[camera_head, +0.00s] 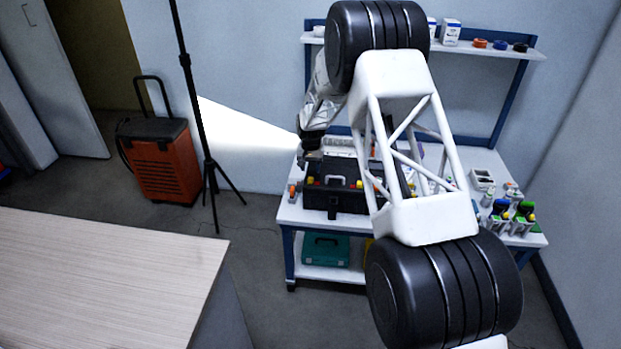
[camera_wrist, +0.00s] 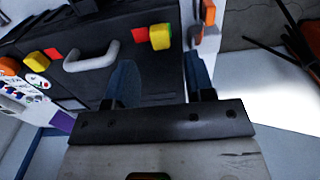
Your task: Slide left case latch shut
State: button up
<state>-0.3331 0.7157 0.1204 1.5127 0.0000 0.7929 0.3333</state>
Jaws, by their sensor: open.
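A dark case (camera_head: 347,201) stands on the white workbench, its front with a grey handle also showing in the wrist view (camera_wrist: 150,75). The left latch, a yellow block (camera_wrist: 160,36), shows at the case's left end in the head view (camera_head: 310,181); a red patch (camera_wrist: 139,34) is beside it, toward the handle (camera_wrist: 92,57). The other yellow latch (camera_wrist: 37,62) also has a red patch beside it. My gripper (camera_wrist: 161,70) is open and empty. Its two blue fingers straddle the picture line toward the left latch, which appears just beyond the fingertips; contact cannot be told.
An orange and grey item (camera_head: 292,190) stands at the bench's left edge beside the case. Bottles (camera_head: 520,215) and small parts fill the right side. A tripod (camera_head: 210,170) and an orange cart (camera_head: 163,165) stand left of the bench. My arm hides part of the bench.

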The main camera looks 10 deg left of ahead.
aim_at(311, 178)
jog(key=shift+f, duration=2.7)
jog(key=shift+c, duration=0.5)
grip_shut()
